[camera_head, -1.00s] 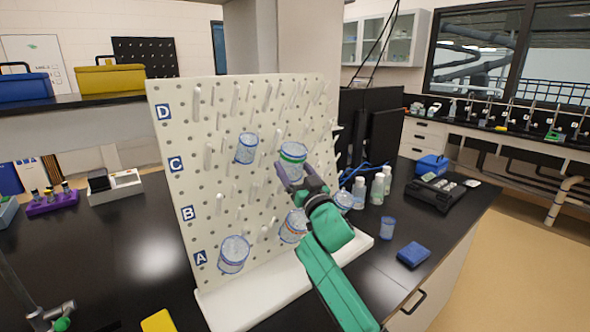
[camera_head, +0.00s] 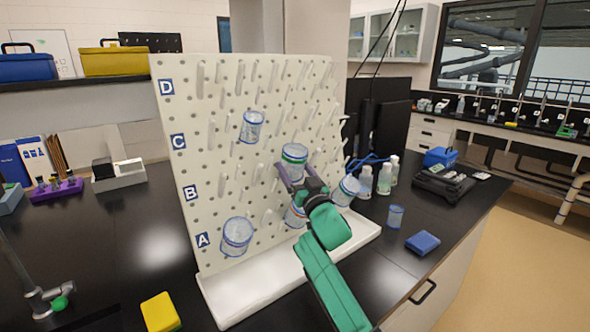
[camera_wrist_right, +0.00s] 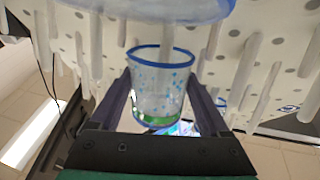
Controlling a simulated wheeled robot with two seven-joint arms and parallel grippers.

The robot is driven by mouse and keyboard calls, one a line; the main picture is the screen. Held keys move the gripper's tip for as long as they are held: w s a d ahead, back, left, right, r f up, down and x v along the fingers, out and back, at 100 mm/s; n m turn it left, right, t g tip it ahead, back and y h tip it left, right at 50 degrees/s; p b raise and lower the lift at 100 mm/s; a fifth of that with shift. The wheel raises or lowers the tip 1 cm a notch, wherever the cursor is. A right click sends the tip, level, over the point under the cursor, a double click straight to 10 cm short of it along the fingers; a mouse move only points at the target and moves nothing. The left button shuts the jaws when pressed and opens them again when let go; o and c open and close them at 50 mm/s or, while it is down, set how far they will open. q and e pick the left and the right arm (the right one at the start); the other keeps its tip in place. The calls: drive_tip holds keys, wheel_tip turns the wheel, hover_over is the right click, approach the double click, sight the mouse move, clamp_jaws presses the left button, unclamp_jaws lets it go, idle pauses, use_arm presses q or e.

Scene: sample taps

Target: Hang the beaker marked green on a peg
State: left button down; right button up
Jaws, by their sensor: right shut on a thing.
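The beaker marked green (camera_head: 293,163) is clear, with a blue rim and a green band that shows near its upper end in the head view. My right gripper (camera_head: 300,188) is shut on it in front of the pegboard (camera_head: 225,75), around the middle rows. In the right wrist view, the beaker (camera_wrist_right: 160,85) sits between both fingers, its blue rim toward the board and its green end toward the wrist. A peg (camera_wrist_right: 165,42) lines up with its mouth; I cannot tell whether it is inside. My left gripper is not in view.
Bottles (camera_head: 384,178), a small cup (camera_head: 395,216) and a blue block (camera_head: 422,242) stand right.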

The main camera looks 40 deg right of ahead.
drive_tip(key=o, duration=1.2)
drive_tip(key=b+v, duration=0.4)
drive_tip(key=v, duration=1)
drive_tip(key=shift+s, duration=0.3)
